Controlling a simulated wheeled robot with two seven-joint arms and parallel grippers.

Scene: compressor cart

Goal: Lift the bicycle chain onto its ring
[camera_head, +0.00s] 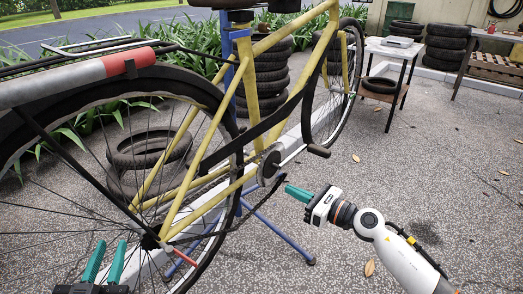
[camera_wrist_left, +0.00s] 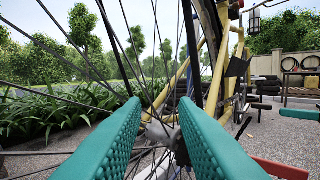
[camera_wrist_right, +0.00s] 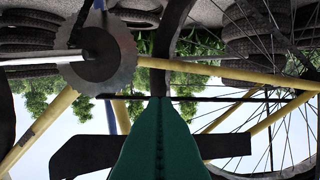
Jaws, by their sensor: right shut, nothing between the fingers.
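The yellow bicycle (camera_head: 185,192) stands upright with its chainring (camera_head: 268,165) at the crank. In the head view a dark chain (camera_head: 262,203) appears to hang slack below the ring, running back towards the rear hub; its exact path is hard to follow. My right gripper (camera_head: 289,190) is shut and empty just right of and below the ring. The toothed ring (camera_wrist_right: 112,60) also shows in the right wrist view, beside the shut green fingers (camera_wrist_right: 158,105). My left gripper (camera_head: 106,250) is open and empty near the rear wheel; its wrist view shows the hub (camera_wrist_left: 163,135) beyond the parted fingers.
A blue stand (camera_head: 285,238) supports the bicycle, with a leg reaching out below the ring. The spoked rear wheel and a red part (camera_head: 183,257) are close to my left gripper. Tyre stacks (camera_head: 271,72) and a small table (camera_head: 398,47) stand behind.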

